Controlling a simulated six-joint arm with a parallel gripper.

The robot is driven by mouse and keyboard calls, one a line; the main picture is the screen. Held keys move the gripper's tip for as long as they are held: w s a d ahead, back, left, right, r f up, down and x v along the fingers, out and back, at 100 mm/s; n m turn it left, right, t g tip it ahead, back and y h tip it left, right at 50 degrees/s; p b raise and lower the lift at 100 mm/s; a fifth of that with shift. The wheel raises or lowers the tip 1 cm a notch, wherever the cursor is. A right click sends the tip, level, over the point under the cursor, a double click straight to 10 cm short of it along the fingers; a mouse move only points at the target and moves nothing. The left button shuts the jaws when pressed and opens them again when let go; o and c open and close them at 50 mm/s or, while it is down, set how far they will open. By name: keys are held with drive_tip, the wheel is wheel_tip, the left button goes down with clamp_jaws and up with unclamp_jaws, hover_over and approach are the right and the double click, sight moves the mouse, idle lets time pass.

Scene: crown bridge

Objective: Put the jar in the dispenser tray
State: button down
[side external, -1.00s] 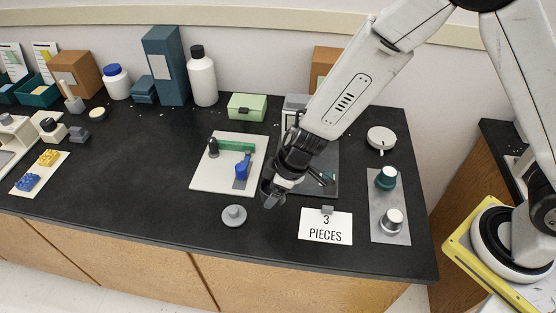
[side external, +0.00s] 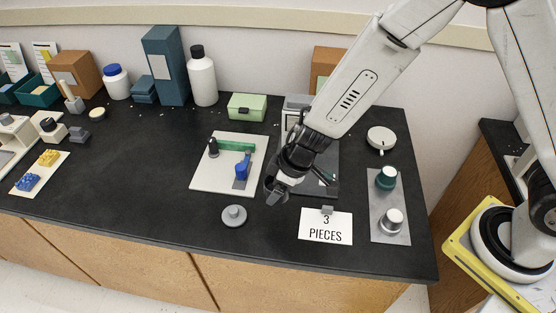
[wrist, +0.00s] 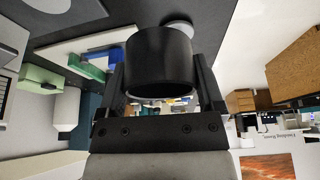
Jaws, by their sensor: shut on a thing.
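My gripper (side external: 276,193) is shut on a black cylinder, which I take to be the jar (wrist: 160,62); it fills the middle of the wrist view between the two fingers. In the side view the gripper hangs over the bench, right of the white board and behind the grey knobbed disc. The held jar is hard to tell from the dark fingers there. Which thing is the dispenser tray is unclear; a grey plate (side external: 376,234) at the right holds a teal-topped piece (side external: 386,178) and a silver-white piece (side external: 392,220). A dark grey plate (side external: 327,157) lies partly hidden behind my arm.
A white board (side external: 208,181) bears green and blue parts. A grey knobbed disc (side external: 233,216) and a "3 PIECES" card (side external: 326,229) stand near the front. A green box (side external: 247,106) and a white bottle (side external: 202,78) stand behind. Black bench left of the board is mostly clear.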

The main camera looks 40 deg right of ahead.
drive_tip(key=s+d+r+m+h, duration=0.2)
drive_tip(key=d+m, duration=0.4)
drive_tip(key=s+d+r+m+h, duration=0.1)
drive_tip(key=s+d+m+h, duration=0.1)
drive_tip(key=d+m, duration=0.4)
drive_tip(key=shift+s+d+r+m+t+h, duration=0.3)
drive_tip(key=shift+s+d+r+h, duration=0.1)
drive_tip(key=shift+s+d, duration=0.35)
drive_tip(key=w+f, duration=0.2)
drive_tip(key=w, duration=0.2)
drive_tip(key=w+a+f, duration=0.1)
drive_tip(key=w+f, duration=0.2)
drive_tip(key=w, duration=0.1)
drive_tip(key=w+f, duration=0.3)
drive_tip(key=w, duration=0.1)
drive_tip(key=shift+w+a+f, duration=0.1)
drive_tip(key=shift+w+a, duration=0.05)
drive_tip(key=shift+a, duration=0.25)
drive_tip(key=shift+w+a+f, duration=0.1)
drive_tip(key=shift+w+f, duration=0.4)
drive_tip(key=shift+f, duration=0.05)
